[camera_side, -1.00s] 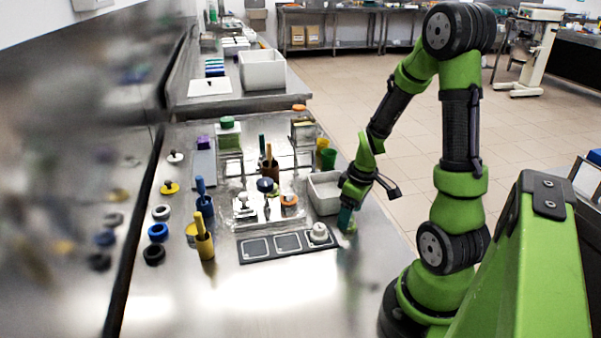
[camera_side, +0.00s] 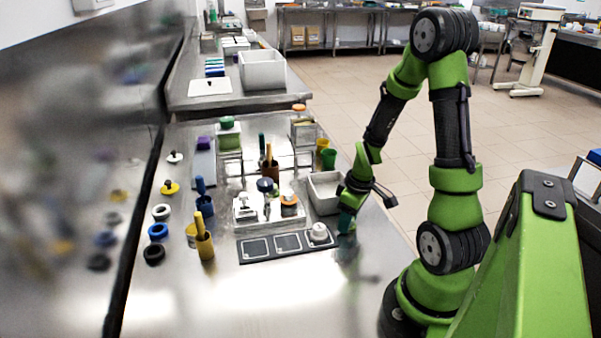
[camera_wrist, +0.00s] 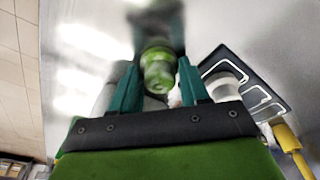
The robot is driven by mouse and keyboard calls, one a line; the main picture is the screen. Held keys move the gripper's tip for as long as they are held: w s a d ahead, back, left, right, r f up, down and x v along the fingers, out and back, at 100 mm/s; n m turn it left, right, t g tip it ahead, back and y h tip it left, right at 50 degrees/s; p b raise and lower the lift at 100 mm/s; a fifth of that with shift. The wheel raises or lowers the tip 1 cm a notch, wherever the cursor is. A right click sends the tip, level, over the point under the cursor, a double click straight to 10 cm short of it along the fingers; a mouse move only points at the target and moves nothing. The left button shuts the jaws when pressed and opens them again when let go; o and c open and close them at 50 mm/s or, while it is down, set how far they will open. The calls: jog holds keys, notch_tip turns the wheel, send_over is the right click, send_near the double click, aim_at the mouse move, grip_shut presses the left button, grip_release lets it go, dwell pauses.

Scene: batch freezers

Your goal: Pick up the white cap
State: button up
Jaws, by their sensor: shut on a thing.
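A white round cap (camera_side: 319,233) sits on the right end of the black tray with framed squares (camera_side: 254,249). It also shows in the wrist view (camera_wrist: 224,86), to the right of the fingers. My gripper (camera_side: 346,222) is low over the steel table, just right of the tray and apart from that cap. In the wrist view, my gripper's teal fingers (camera_wrist: 157,88) are on either side of a small rounded, glossy green-and-whitish thing (camera_wrist: 158,68), and they are shut on it. The picture is blurred there, so I cannot tell exactly what it is.
A grey bin (camera_side: 324,192) stands just behind my gripper. A yellow cup with a handle (camera_side: 204,243) stands left of the tray. A white ring (camera_side: 161,212), blue ring (camera_side: 157,232) and black ring (camera_side: 154,254) lie at the far left. The front of the table is clear.

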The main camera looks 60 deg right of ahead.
notch_tip(320, 180, up, 9)
jog(key=shift+f, duration=0.1)
jog(key=shift+w+d, duration=0.1)
jog(key=shift+w, duration=0.05)
jog(key=w+d+r, duration=0.3)
jog(key=w+d, duration=0.5)
jog(key=w, duration=0.1)
jog(key=shift+a+f, duration=0.2)
jog(key=shift+f, duration=5.15)
notch_tip(320, 180, up, 8)
dwell(0.4)
